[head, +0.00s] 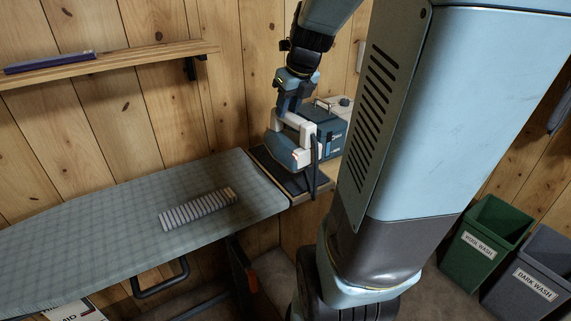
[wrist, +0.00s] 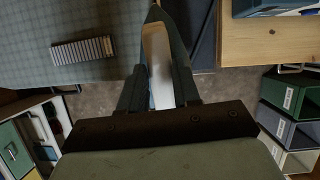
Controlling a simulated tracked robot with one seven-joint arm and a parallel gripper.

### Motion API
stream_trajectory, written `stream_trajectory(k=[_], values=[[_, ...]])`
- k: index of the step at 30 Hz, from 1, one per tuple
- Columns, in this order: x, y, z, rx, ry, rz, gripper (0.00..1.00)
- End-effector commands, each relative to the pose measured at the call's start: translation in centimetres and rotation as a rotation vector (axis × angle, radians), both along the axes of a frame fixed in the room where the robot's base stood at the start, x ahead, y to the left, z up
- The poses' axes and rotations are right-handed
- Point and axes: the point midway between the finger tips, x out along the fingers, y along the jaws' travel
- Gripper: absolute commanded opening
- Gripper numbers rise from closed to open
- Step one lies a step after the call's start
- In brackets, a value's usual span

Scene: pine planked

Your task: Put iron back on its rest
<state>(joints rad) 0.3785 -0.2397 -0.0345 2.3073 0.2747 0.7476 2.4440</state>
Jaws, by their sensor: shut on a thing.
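In the wrist view my gripper (wrist: 160,68) is closed around the pale handle (wrist: 160,62), and the iron's dark pointed tip is at the top. The iron's rest, a dark pad (head: 316,182) on a wooden base, lies at the board's end, partly hidden by the iron. I cannot tell whether the sole touches it.
A grey ribbed block (head: 198,208) lies on the board. A blue box (head: 333,130) stands behind the iron. A wall shelf (head: 130,61) is at upper left. Green (head: 483,243) and grey (head: 532,280) wash bins stand at right.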

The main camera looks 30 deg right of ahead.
Motion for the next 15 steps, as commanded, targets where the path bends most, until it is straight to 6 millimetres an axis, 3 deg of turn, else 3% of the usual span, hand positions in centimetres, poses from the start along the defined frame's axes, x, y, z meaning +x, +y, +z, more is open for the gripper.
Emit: stream_trajectory(k=[7,15], values=[[-1.2,-0.1,0.1,0.001,-0.001,-0.078,0.0],[1.4,-1.4,-1.4,0.001,0.002,-0.081,0.0]])
